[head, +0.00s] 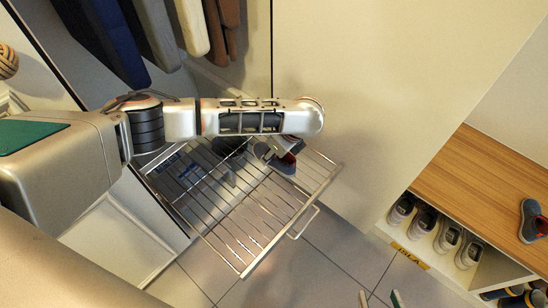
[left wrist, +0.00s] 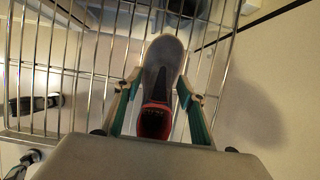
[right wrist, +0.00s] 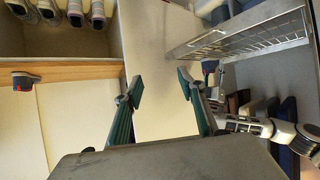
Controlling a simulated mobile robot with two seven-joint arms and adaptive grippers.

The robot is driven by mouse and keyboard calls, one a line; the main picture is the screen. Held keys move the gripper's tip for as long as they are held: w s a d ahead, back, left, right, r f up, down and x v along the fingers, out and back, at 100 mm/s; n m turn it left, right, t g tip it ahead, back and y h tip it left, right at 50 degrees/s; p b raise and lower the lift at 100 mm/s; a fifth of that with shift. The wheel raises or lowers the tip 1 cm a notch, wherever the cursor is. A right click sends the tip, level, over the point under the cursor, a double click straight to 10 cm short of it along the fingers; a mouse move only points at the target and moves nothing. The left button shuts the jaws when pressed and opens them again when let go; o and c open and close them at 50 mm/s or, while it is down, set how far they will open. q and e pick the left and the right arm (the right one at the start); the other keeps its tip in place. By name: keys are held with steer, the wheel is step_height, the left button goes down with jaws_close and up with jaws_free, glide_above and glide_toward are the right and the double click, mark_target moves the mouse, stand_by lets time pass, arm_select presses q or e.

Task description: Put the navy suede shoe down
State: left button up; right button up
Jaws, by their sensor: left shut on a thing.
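The navy suede shoe (head: 287,166), dark with a red lining, is in my left gripper (head: 273,152) at the wire rack's right part. The left wrist view shows the shoe (left wrist: 160,75) lengthwise between the two fingers of the left gripper (left wrist: 160,92), its red collar towards me. The wire rack (head: 245,215) shows behind it; I cannot tell whether the shoe touches the wires. My right gripper (right wrist: 158,84) is open and empty; its fingertips show at the bottom edge of the head view (head: 379,298), away from the rack.
A similar dark shoe (head: 534,221) stands on the wooden bench (head: 490,190), with several shoes in the cubby below (head: 447,236). Dark shapes lie at the rack's back. Clothes (head: 108,45) hang above the rack.

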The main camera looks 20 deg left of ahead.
mark_target(273, 160)
arm_select(q)
steer(key=f, duration=0.3)
steer(key=shift+s+f+b, duration=0.1)
steer(key=shift+s+b, duration=0.2)
steer(key=shift+w+f, duration=0.1)
steer(key=shift+f, duration=0.2)
steer(key=shift+w+r, duration=0.1)
steer(key=shift+r, duration=0.3)
steer(key=shift+c, duration=0.5)
steer(key=shift+f, duration=0.1)
arm_select(e)
steer(key=shift+w+a+r, duration=0.45)
steer(key=shift+a+r, duration=0.15)
arm_select(q)
steer(key=o, duration=1.3)
steer(key=shift+c, duration=0.2)
arm_select(e)
steer(key=shift+s+d+f, duration=0.1)
steer(key=shift+s+f, duration=0.25)
steer(key=shift+f, duration=0.2)
